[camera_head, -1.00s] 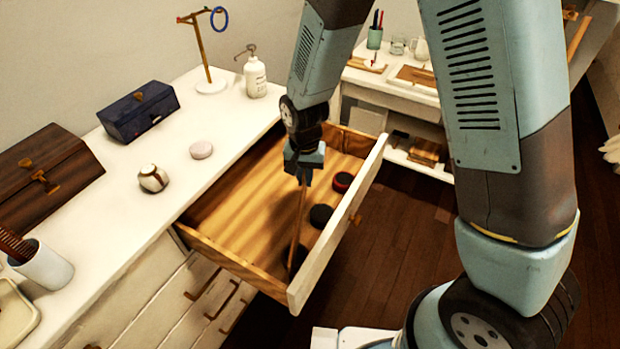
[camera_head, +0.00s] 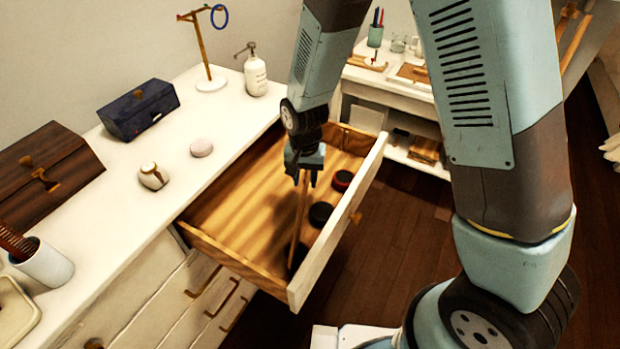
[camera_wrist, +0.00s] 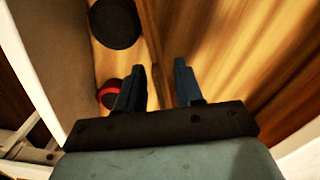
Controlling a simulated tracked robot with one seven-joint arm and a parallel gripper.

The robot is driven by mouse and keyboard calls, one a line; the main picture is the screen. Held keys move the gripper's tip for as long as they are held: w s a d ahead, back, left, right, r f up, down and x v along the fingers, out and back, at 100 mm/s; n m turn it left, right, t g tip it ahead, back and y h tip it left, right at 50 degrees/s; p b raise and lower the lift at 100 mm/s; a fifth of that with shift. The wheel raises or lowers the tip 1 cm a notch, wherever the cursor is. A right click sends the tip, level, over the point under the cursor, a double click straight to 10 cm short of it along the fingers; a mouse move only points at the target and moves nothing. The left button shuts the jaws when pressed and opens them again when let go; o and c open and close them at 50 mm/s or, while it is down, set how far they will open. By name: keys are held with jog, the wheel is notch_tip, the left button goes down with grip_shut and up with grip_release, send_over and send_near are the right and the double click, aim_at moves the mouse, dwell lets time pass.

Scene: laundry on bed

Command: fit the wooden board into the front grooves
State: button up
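The wooden board (camera_head: 299,220) stands upright on edge inside the open drawer, close to its front and beside the round black items. It shows as a thin strip (camera_wrist: 152,45) in the wrist view. My gripper (camera_head: 305,180) is over the top of the board. In the wrist view my gripper (camera_wrist: 160,85) has its fingers apart, with the board's edge running between them, nearer the left finger, and a clear gap on the right. The grooves cannot be made out, and the board's lower end is in shadow.
The open drawer (camera_head: 222,257) also holds a black disc (camera_head: 320,214) and a red-and-black disc (camera_head: 342,180) between the board and the drawer front. The white dresser top (camera_head: 125,205) bears boxes, a pump bottle (camera_head: 255,75) and small items.

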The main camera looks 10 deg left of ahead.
notch_tip(320, 180, up, 11)
jog(key=shift+r, duration=0.2)
jog(key=d+r+t+y, duration=0.1)
jog(key=d+r+t, duration=0.1)
jog(key=d+r, duration=1.4)
jog(key=s+d+r+t, duration=0.1)
jog(key=s+d+r, duration=0.3)
jog(key=s+d, duration=0.2)
jog(key=s+d+r+t+h, duration=0.1)
jog(key=s+d+r, duration=0.3)
jog(key=d, duration=0.5)
jog(key=shift+s+d+r+t, duration=0.15)
jog(key=shift+s+d+t, duration=0.2)
jog(key=shift+s+t, duration=0.55)
jog(key=shift+w+a, duration=0.1)
